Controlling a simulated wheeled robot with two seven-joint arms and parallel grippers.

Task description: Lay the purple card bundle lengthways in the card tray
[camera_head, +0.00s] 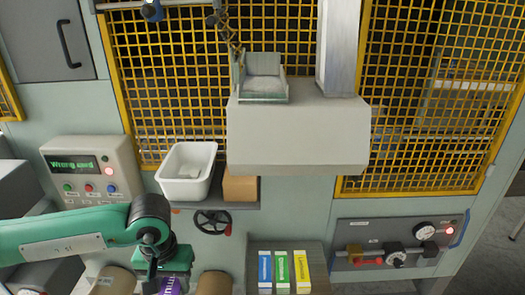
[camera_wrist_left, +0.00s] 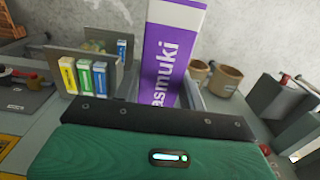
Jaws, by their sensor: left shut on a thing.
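The purple card bundle (camera_wrist_left: 172,52) is a purple and white block with "asmuki" lettering. My left gripper (camera_head: 168,272) is shut on it at the bottom left of the head view, where only a purple sliver (camera_head: 172,286) shows below the jaws. In the left wrist view the bundle stands out beyond the dark jaw edge. A small grey open tray (camera_head: 264,95), which looks like the card tray, sits on the beige machine housing, up and right of the gripper and well apart from it. Its visible floor looks empty. My right gripper is not in view.
Blue (camera_head: 265,272), green (camera_head: 282,272) and yellow (camera_head: 301,271) bundles stand in a grey holder. A white bin (camera_head: 170,188), a brown box (camera_head: 240,188) and a handwheel (camera_head: 212,222) lie between gripper and housing. A panel (camera_head: 92,170) reads "Wrong card". Brown round containers (camera_head: 213,284) stand nearby.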

